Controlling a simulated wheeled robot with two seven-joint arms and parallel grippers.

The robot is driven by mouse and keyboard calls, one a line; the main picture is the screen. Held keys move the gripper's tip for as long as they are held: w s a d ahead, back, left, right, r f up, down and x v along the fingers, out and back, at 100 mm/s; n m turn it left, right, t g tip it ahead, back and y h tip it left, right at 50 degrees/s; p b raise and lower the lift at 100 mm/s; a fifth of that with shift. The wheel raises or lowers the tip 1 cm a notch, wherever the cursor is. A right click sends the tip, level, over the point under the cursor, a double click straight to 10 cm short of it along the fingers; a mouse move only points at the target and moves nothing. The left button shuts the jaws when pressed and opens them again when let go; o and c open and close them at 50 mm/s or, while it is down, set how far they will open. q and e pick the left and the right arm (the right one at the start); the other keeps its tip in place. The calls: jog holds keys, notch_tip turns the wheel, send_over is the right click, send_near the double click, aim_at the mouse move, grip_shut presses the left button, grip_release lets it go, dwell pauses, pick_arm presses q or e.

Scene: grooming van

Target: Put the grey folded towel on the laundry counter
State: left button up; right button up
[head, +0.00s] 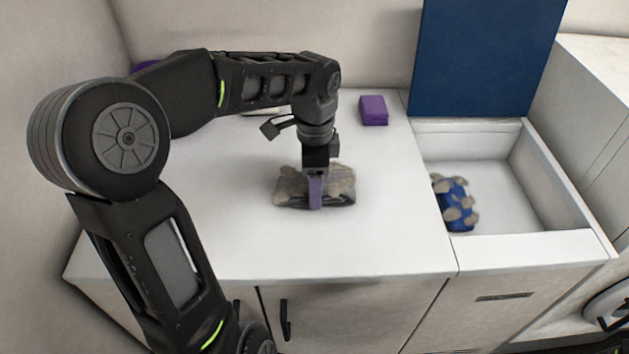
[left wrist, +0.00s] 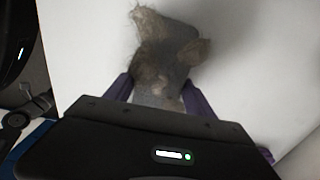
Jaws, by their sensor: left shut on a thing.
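The grey folded towel (head: 341,188) has brownish patches and is at the middle of the white counter (head: 240,225) in the head view. My left gripper (head: 315,203) points down over it and is shut on it, with a purple finger against its near side. In the left wrist view the towel (left wrist: 165,60) lies between the two purple fingers of the left gripper (left wrist: 160,95). Whether the towel rests on the counter or is slightly above it, I cannot tell. My right gripper is in neither view.
A purple block (head: 374,110) sits at the back of the counter. To the right is an open white bin (head: 500,165) with a raised blue lid (head: 485,55), holding a blue item with tan patches (head: 456,203). The counter's front and right parts are clear.

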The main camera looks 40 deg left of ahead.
pick_arm(q)
jog(key=shift+f, duration=0.2)
jog(key=o, duration=1.4)
jog(key=shift+r, duration=0.15)
jog(key=shift+r, duration=0.2)
notch_tip(320, 180, up, 9)
jog(key=shift+f, duration=0.1)
notch_tip(320, 180, up, 3)
jog(key=p, duration=0.3)
